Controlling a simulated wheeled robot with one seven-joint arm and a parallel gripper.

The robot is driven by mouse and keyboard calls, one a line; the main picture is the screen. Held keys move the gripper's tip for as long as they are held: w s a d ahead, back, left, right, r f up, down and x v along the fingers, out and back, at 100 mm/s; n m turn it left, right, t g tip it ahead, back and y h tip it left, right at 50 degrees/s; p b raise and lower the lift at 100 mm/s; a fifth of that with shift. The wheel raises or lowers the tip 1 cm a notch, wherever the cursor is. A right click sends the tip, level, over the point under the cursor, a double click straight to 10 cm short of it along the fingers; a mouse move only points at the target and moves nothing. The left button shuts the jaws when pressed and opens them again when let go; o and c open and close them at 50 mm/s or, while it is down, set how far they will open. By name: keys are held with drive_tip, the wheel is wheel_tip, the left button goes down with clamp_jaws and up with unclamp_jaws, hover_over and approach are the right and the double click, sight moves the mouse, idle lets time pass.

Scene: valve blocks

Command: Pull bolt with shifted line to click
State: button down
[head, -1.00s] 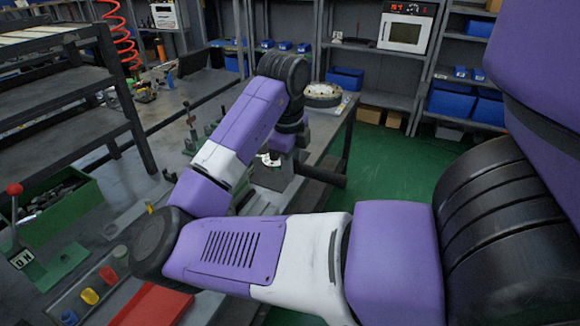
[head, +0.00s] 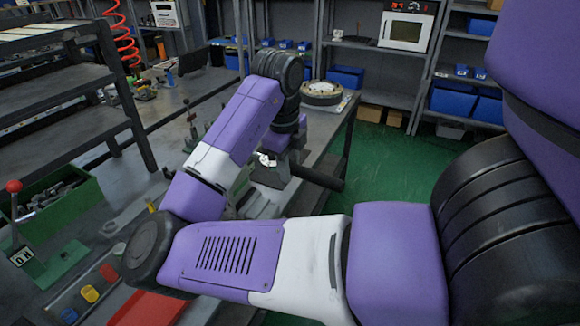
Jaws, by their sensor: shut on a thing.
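My arm crosses the middle of the head view and bends down over the bench. My gripper (head: 267,160) hangs at its end, small and partly covered by my own forearm. It is shut on a small part at a grey valve block (head: 262,204). The fingertips and the held bolt are too hidden to make out clearly. I cannot see the shifted line on any bolt. A dark bar (head: 318,178) sticks out to the right beside the gripper, over the bench edge.
A round metal flange (head: 321,93) lies on the bench behind the wrist. Green floor (head: 400,190) lies open to the right.

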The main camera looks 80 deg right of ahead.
drive_tip(key=shift+s+d+n+p, duration=0.15)
drive_tip(key=shift+d+n+p, duration=0.15)
drive_tip(key=shift+d+n, duration=0.25)
drive_tip(key=shift+s+d+n+p, duration=0.15)
drive_tip(key=shift+d+n+p, duration=0.2)
drive_tip(key=shift+d, duration=0.25)
drive_tip(key=shift+r, duration=0.15)
wheel_tip(320, 180, up, 7)
drive_tip(key=p, duration=0.6)
idle(0.4)
